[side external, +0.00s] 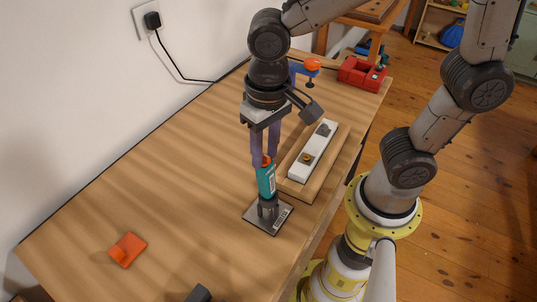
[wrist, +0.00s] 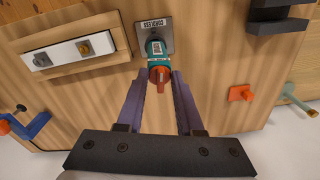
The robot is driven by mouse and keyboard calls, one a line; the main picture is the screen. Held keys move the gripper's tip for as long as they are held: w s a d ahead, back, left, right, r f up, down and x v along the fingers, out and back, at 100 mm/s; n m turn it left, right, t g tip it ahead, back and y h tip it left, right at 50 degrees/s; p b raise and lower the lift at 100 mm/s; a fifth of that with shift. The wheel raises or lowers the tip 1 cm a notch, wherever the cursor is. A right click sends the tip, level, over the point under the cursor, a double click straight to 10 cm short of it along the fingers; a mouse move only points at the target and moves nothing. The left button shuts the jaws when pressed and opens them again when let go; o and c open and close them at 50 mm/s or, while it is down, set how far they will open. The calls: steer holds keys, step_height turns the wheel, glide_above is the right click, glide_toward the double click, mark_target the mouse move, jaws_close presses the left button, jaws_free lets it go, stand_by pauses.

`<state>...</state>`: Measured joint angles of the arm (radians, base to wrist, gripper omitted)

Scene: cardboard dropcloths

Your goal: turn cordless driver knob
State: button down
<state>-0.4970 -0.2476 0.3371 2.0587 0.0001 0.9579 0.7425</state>
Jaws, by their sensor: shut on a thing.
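The cordless driver (side external: 266,181) is teal with a dark nose, and it stands upright, nose down, on a grey metal plate (side external: 254,218). In the wrist view the driver (wrist: 154,48) shows from above, beside a plate label reading CORDLESS. Its orange knob (wrist: 158,76) is at the top end. My gripper (side external: 265,160) points down over the driver, with its purple fingers around the orange knob. In the wrist view my gripper (wrist: 159,78) has its fingertips on either side of the knob, shut on it. The fingers hide most of the knob in the side view.
A wooden tray (side external: 297,195) with a white strip (side external: 313,152) bearing two knobs lies just beside the driver. An orange block (side external: 127,250) lies at the front left. A red case (side external: 362,74) and a blue clamp (side external: 297,70) are at the far end. The table's left side is mostly clear.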

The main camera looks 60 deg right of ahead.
steer(key=c, duration=1)
jaws_free()
steer(key=shift+s+d+f+g, duration=0.15)
steer(key=shift+s+f, duration=0.1)
steer(key=shift+f, duration=0.15)
steer(key=shift+s+d+f+g, duration=0.1)
steer(key=shift+s+f+g, duration=0.1)
steer(key=shift+f, duration=0.15)
steer(key=shift+o, duration=0.2)
steer(key=shift+r, duration=0.1)
steer(key=shift+w+r, duration=0.1)
steer(key=shift+r, duration=3.05)
steer(key=s+d+n+t, duration=0.1)
steer(key=s+d+t, duration=0.2)
steer(key=d, duration=0.3)
steer(key=s+d+r+n+t, duration=0.1)
steer(key=s+d+t, duration=0.2)
steer(key=d, duration=0.3)
steer(key=shift+s+r+n, duration=0.15)
steer(key=shift+r+n, duration=0.15)
steer(key=shift+n, duration=0.1)
